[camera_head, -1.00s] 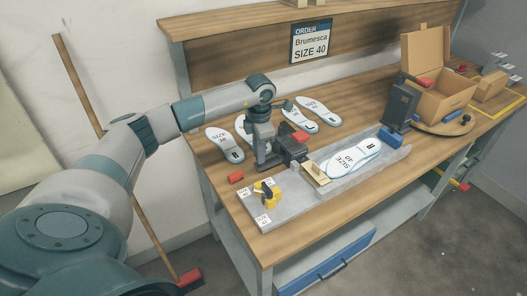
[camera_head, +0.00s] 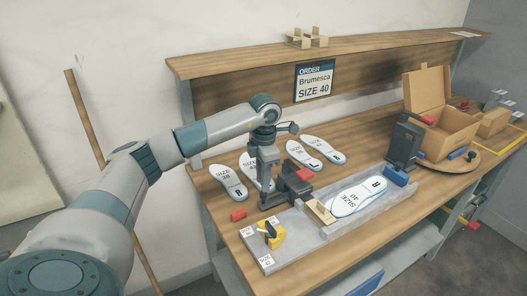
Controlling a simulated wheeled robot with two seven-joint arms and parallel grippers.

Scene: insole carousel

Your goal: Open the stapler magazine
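My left gripper (camera_head: 272,200) points down at the near-left part of the table, by the left end of the grey tray (camera_head: 310,232). A black block (camera_head: 292,186) with a red piece (camera_head: 305,174) is right beside it; I cannot tell whether they touch. A small yellow object with a black top (camera_head: 269,235) sits on the tray's left end, in front of the gripper. I cannot tell which of these is the stapler, and no open magazine is discernible. The fingertips are too small and dark to read. My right gripper is not in view.
Several other insoles (camera_head: 228,182) lie behind. A red block (camera_head: 239,215) lies left of the gripper. A black upright box (camera_head: 404,142) and an open carton (camera_head: 447,136) stand at right.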

